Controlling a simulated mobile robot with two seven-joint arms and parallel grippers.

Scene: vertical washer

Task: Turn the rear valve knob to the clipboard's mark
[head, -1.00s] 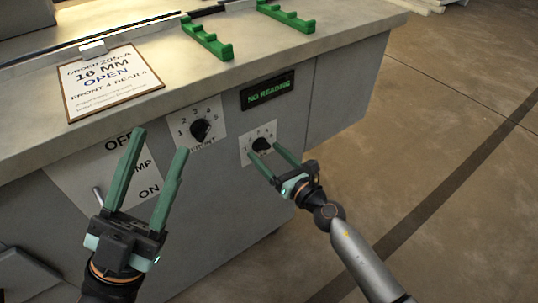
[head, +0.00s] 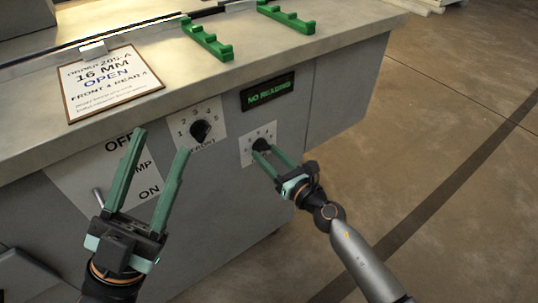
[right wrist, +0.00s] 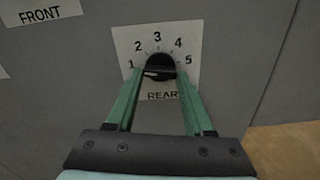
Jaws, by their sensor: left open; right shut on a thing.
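The rear valve knob (right wrist: 160,66) is a black dial on a white plate numbered 1 to 5 and labelled REAR. It also shows in the head view (head: 262,145). My right gripper (head: 263,150) is shut on the rear knob, one green finger on each side. A pale line shows on the knob, but its exact setting is hard to read. The clipboard (head: 112,84) on the counter reads 16 MM, OPEN, FRONT 4, REAR 4. My left gripper (head: 160,140) is open and empty before the panel, near the ON/OFF label.
The front knob (head: 200,131) is on its own plate to the left of the rear one. A display (head: 268,91) reads NO READING. Two green racks (head: 207,40) stand on the counter. A lever (head: 98,197) is close to my left gripper. The floor at right is clear.

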